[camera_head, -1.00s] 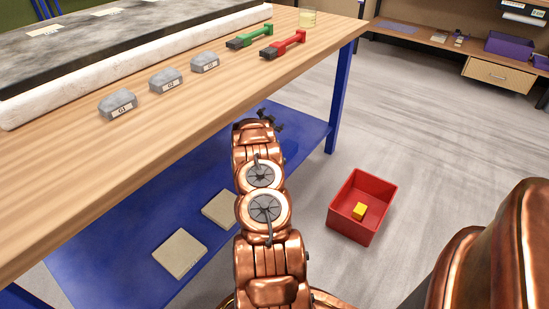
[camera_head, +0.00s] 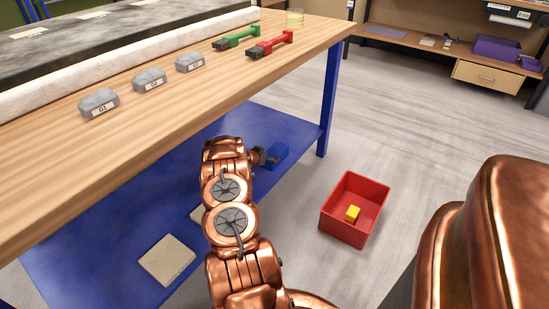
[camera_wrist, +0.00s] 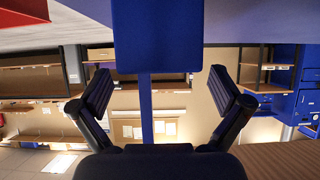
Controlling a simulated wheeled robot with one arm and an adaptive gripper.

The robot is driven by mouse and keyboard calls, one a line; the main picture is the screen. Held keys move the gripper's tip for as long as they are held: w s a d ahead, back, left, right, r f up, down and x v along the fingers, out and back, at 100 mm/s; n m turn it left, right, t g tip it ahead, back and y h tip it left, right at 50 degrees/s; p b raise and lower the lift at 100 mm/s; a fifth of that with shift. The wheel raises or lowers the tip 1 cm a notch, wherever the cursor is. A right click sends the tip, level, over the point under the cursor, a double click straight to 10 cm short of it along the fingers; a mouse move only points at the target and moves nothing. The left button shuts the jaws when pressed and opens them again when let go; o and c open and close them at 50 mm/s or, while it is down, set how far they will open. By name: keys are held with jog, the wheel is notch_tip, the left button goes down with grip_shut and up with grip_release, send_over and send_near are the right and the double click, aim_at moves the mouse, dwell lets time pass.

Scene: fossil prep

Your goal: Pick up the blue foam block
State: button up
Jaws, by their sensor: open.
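The blue foam block (camera_head: 277,152) lies on the blue lower shelf (camera_head: 105,235) of the workbench, near its far right end. In the wrist view, the blue foam block (camera_wrist: 157,36) is at the top centre, beyond the fingertips and between their lines. My gripper (camera_head: 262,157) is beside the block's left side in the head view, partly hidden by my arm. In the wrist view, my gripper (camera_wrist: 160,82) has its two fingers spread wide with nothing between them. The block shows apart from both fingers.
A red bin (camera_head: 336,226) with a yellow block (camera_head: 352,213) stands on the floor right of the bench. A blue bench leg (camera_head: 328,105) rises beyond the foam block. The wooden benchtop (camera_head: 140,125) overhangs the shelf. A beige slab (camera_head: 167,260) lies on the shelf.

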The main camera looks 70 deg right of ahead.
aim_at(273, 153)
jog(key=shift+r+b+x, duration=0.15)
jog(key=shift+b+x, duration=0.45)
jog(key=shift+x, duration=0.35)
jog(key=shift+r+b+x, duration=0.2)
jog(key=shift+b+x, duration=0.35)
jog(key=shift+x, duration=1.35)
jog(key=shift+r, duration=0.1)
jog(key=c, duration=1.1)
jog(key=shift+o, duration=0.2)
jog(key=shift+r, duration=0.1)
